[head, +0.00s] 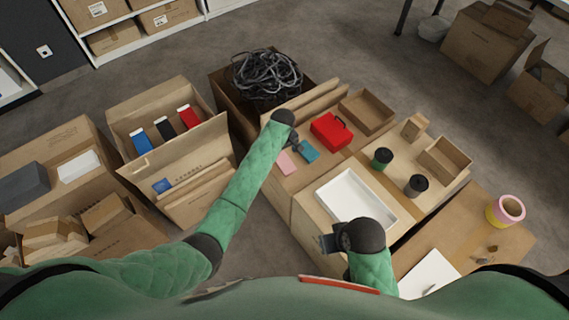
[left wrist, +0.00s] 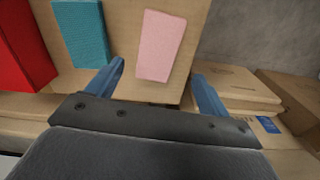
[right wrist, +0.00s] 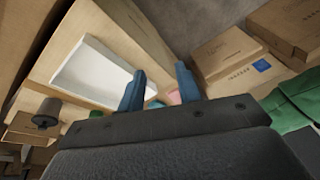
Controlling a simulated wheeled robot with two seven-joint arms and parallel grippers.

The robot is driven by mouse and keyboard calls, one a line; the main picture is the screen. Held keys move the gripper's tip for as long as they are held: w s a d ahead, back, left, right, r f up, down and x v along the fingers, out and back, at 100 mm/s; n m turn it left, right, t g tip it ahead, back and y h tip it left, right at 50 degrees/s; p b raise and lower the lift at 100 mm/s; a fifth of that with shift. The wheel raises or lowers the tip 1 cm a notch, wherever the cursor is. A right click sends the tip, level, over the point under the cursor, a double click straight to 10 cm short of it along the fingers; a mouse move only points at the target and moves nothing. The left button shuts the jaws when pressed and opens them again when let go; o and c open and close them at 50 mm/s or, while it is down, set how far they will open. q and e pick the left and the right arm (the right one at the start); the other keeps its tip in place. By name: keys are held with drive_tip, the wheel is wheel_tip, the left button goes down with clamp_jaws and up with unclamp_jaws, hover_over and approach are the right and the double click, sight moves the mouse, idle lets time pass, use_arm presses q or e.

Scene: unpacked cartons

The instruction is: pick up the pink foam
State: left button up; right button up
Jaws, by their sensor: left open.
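The pink foam (head: 288,164) is a flat pale pink block lying on a cardboard box top. In the left wrist view the pink foam (left wrist: 160,46) sits ahead of and between the fingers. My left gripper (head: 296,142) is above the box near the foam; its blue fingers (left wrist: 158,88) are apart with nothing between them. My right gripper (head: 328,242) is beside the white tray, and in the right wrist view its fingers (right wrist: 158,88) are apart and empty. A small part of the pink foam (right wrist: 174,97) shows beyond them.
A teal block (head: 308,151) lies just right of the foam, with a red case (head: 331,131) beyond it. A white tray (head: 338,187) and dark-lidded cups (head: 382,158) stand nearby. A box of black cables (head: 229,96) is behind. Open cartons (head: 180,170) stand left.

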sight(285, 162)
use_arm(q)
drive_tip(key=shift+f, duration=0.8)
drive_tip(key=f, duration=0.4)
drive_tip(key=shift+d+p, duration=0.25)
drive_tip(key=shift+p, duration=0.1)
drive_tip(key=shift+f, duration=0.45)
drive_tip(key=shift+c, duration=1.3)
drive_tip(key=c, duration=0.8)
use_arm(e)
drive_tip(key=shift+s+d+r, duration=0.3)
drive_tip(key=shift+d+r, duration=0.3)
